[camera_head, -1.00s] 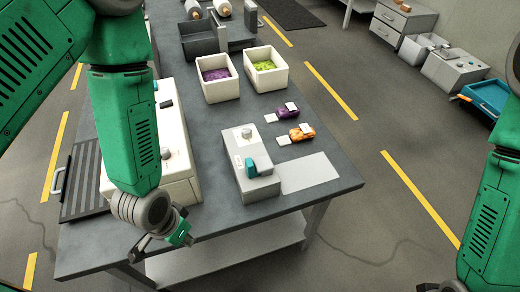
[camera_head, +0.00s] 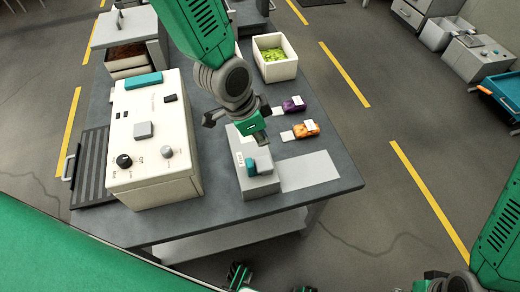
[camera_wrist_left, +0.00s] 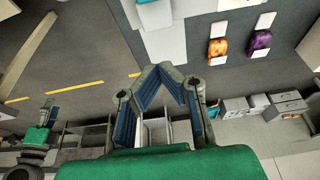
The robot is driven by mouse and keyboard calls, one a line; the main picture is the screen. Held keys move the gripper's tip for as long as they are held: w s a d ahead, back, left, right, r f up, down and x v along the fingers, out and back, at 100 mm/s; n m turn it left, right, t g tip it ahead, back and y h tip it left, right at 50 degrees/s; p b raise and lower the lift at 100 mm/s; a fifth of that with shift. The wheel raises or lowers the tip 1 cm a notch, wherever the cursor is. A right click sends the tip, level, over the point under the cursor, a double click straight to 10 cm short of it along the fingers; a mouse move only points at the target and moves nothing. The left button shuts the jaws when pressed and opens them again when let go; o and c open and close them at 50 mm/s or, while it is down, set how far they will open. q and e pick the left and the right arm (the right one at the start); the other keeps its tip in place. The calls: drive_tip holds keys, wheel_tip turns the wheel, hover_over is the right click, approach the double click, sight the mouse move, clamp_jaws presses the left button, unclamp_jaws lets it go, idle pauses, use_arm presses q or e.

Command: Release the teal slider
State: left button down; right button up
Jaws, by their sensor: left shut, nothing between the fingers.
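The teal slider (camera_head: 251,168) appears to be the small teal block at the front of the low grey-white box (camera_head: 262,186) near the table's right front. My left gripper (camera_head: 262,137) hangs above and behind the slider, apart from it, over the rear of the box, and partly hides the box top. In the left wrist view its fingers (camera_wrist_left: 162,70) meet at their tips with nothing between them. A corner of the pale box (camera_wrist_left: 155,14) shows at the top of that view.
A large cream machine (camera_head: 155,165) with knobs and a teal bar (camera_head: 143,80) stands left of the slider's box. Purple (camera_head: 293,104) and orange (camera_head: 306,129) candy pieces lie to the box's right. A white bin (camera_head: 275,70) of green pieces stands behind. A pale mat (camera_head: 311,171) is clear.

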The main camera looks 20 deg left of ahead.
sight(260, 163)
use_arm(q)
drive_tip(key=x, duration=0.6)
drive_tip(key=a+x, duration=0.1)
drive_tip(key=x, duration=0.2)
drive_tip(key=shift+f+p, duration=0.35)
drive_tip(key=shift+f, duration=0.1)
drive_tip(key=shift+s+a+r+p, duration=0.1)
drive_tip(key=shift+s+a+p, duration=0.5)
drive_tip(key=shift+a, duration=0.35)
drive_tip(key=shift+s+a, duration=0.25)
drive_tip(key=shift+s, duration=0.05)
drive_tip(key=shift+s+a, duration=0.1)
drive_tip(key=shift+s, duration=0.15)
use_arm(e)
wheel_tip(260, 163, up, 2)
drive_tip(key=shift+r, duration=0.1)
use_arm(q)
drive_tip(key=shift+a, duration=0.2)
use_arm(e)
drive_tip(key=shift+a, duration=0.2)
